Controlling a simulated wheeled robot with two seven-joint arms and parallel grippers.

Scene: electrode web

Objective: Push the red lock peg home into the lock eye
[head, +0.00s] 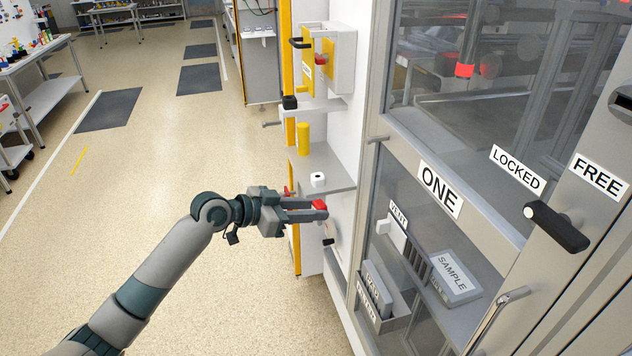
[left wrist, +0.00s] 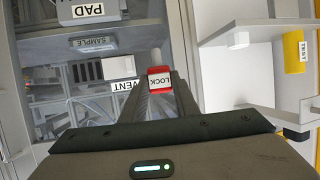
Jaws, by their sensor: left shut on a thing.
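The red lock peg (head: 319,204) is between the fingertips of my left gripper (head: 323,211), beside the white side panel of the cabinet. In the left wrist view the peg (left wrist: 160,78) shows its red end with a white LOCK label, upside down, at the fingers. My left gripper is shut on the peg. The fingers hide the rest of the peg, and I cannot make out the lock eye or how deep the peg sits. My right gripper is not in view.
A grey shelf (head: 322,169) with a small white block (head: 318,180) and a yellow cylinder (head: 303,138) is just above the gripper. The glazed door marked ONE (head: 440,190) and its black handle (head: 556,226) are to the right. Open floor (head: 130,190) lies left.

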